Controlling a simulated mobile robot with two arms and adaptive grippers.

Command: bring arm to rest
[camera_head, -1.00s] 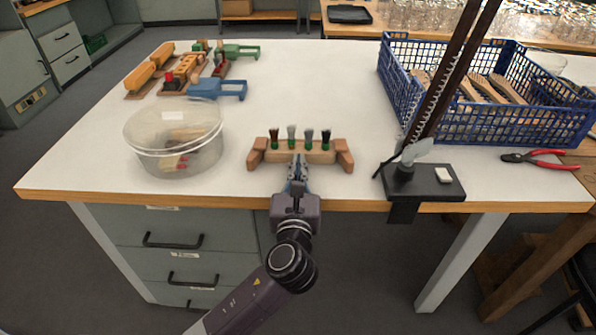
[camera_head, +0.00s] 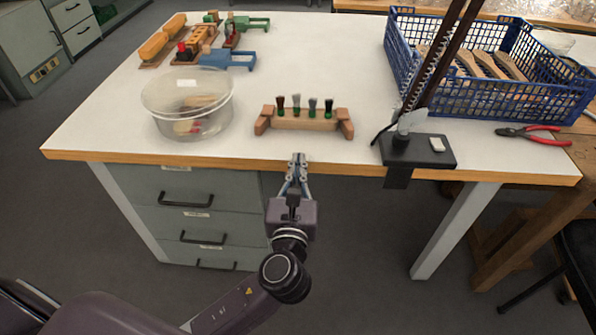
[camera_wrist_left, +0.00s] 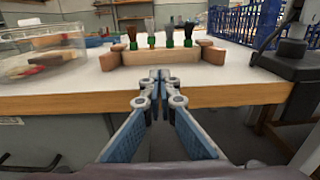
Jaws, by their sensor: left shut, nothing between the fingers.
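My left gripper (camera_head: 298,160) is shut and empty, in front of the table's front edge in the head view. In the left wrist view its fingertips (camera_wrist_left: 160,78) meet in front of the table edge. The wooden holder (camera_head: 304,122) with several dark- and light-bristled tufts in green collars stands on the table just beyond the gripper, apart from it. The holder also shows in the left wrist view (camera_wrist_left: 172,58). My right gripper is in neither view.
A clear round tub (camera_head: 188,105) stands left of the holder. A black clamped stand (camera_head: 417,150) is at the right front edge, with a blue crate (camera_head: 540,103) of wooden handles behind it and red pliers (camera_head: 535,134) beside it. Drawers (camera_head: 190,205) are below the table.

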